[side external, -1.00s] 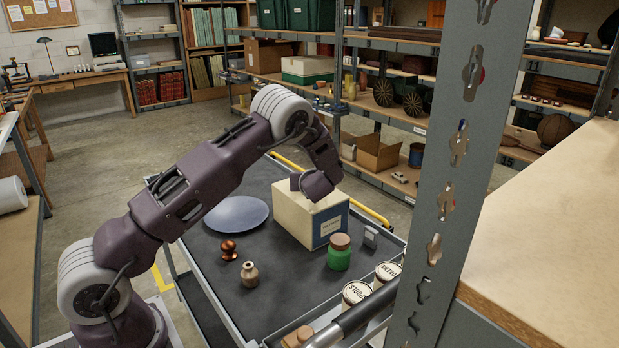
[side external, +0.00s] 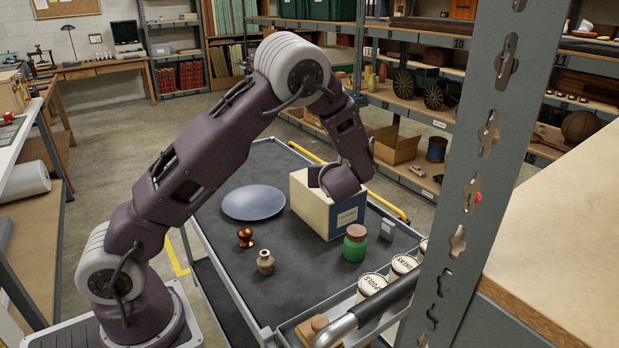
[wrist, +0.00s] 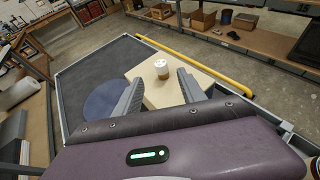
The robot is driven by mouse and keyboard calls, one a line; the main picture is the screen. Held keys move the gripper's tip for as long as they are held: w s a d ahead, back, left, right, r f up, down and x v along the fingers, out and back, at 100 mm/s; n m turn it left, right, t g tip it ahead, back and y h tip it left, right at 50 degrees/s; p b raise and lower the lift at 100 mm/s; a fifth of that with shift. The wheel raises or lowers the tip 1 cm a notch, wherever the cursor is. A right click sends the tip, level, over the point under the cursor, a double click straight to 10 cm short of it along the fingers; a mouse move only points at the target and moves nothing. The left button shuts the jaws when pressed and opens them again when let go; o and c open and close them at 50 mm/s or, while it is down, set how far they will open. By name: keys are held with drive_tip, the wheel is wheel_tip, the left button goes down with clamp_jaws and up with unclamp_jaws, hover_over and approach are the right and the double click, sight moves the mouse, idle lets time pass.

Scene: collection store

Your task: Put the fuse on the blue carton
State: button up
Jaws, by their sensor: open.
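The blue carton (side external: 345,216) stands on the dark cart top, with a blue lower side, a pale label and a cream top. The carton's cream top also shows in the wrist view (wrist: 150,92). A small white-and-tan cylinder, apparently the fuse (wrist: 161,70), stands upright on the carton top in the wrist view. In the side view it is hidden behind my wrist. My gripper (wrist: 160,78) is open, its two grey fingers apart over the carton, one on each side of the cylinder's near side. I cannot tell whether either touches it.
On the cart lie a blue plate (side external: 253,202), a copper knob-like piece (side external: 245,238), a tan vase (side external: 265,262), a green jar (side external: 355,246) and a small grey block (side external: 387,230). White lidded jars (side external: 371,286) stand at the near edge. A yellow rail (wrist: 190,62) runs along the far edge.

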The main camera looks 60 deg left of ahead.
drive_tip(key=s+d+r+n+g+h, duration=0.1)
drive_tip(key=s+r+n+g, duration=0.1)
drive_tip(key=s+r+n, duration=0.35)
drive_tip(key=s+d+r+n+g+h, duration=0.1)
drive_tip(key=s+r+n+g, duration=0.1)
drive_tip(key=s+n, duration=0.55)
drive_tip(key=s+d+r+n+t+h, duration=0.1)
drive_tip(key=s+d+n+h, duration=0.3)
drive_tip(key=s+d, duration=0.5)
drive_tip(key=s+d+r+n+t+h, duration=0.1)
drive_tip(key=s+d+r+n+h, duration=0.2)
drive_tip(key=s+d+n+h, duration=0.2)
drive_tip(key=s+d+n, duration=0.2)
drive_tip(key=s+d, duration=0.2)
drive_tip(key=s, duration=0.2)
drive_tip(key=shift+s+d+r+n, duration=0.15)
drive_tip(key=shift+d+n, duration=0.15)
drive_tip(key=shift+n, duration=0.1)
